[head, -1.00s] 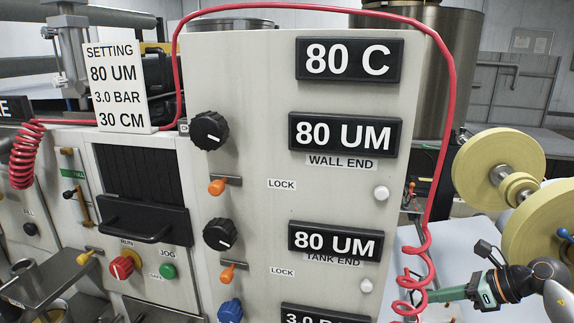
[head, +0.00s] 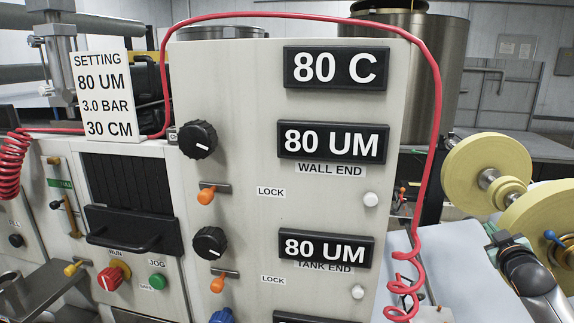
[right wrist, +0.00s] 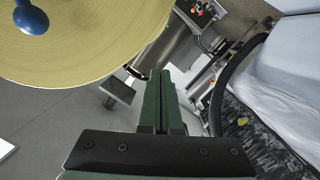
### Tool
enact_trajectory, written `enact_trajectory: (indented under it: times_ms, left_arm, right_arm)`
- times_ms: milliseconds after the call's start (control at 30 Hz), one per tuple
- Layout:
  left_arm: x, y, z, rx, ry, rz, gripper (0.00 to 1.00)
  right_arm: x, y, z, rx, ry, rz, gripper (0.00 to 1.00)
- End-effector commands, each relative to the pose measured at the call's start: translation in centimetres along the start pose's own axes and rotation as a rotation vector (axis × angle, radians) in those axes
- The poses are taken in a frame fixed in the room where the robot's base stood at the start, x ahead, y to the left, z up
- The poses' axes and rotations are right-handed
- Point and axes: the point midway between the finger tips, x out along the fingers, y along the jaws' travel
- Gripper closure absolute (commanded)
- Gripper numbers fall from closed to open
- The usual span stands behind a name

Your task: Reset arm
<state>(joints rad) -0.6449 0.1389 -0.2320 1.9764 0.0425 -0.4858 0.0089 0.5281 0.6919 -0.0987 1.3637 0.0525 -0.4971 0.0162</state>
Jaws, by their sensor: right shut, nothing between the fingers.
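My right gripper (right wrist: 160,82) is shut and empty; its two dark green fingers lie together in the middle of the right wrist view. In the head view my right gripper (head: 497,238) shows small and partly hidden at the right, in front of the yellow rolls. In the right wrist view a yellow roll (right wrist: 80,50) with a blue knob (right wrist: 31,18) fills the upper left, beside the fingers, with no visible contact. My left gripper is not in view.
A control panel (head: 240,110) with black displays reading 80 C and 80 UM stands in the centre. A red coiled hose (head: 434,150) arches over it. Yellow rolls (head: 488,168) stand at the right. A setting card (head: 103,95) stands at the left.

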Motion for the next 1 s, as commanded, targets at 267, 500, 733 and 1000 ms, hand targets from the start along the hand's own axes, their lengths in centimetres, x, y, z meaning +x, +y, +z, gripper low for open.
enact_trajectory:
  times_ms: [267, 500, 733, 1000]
  left_arm:
    - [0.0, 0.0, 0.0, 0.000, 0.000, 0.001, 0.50]
    - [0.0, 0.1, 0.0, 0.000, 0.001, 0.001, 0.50]
    - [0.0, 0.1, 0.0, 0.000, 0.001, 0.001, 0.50]
    - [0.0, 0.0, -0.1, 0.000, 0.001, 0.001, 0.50]
  right_arm:
    - [-6.2, -16.2, 8.0, 0.003, -0.076, -0.253, 1.00]
    - [-17.4, -29.0, 14.8, 0.083, -0.180, -0.480, 1.00]
    - [-30.7, -37.0, 18.6, 0.216, -0.308, -0.651, 1.00]
    - [-41.9, -40.4, 19.5, 0.361, -0.442, -0.743, 1.00]
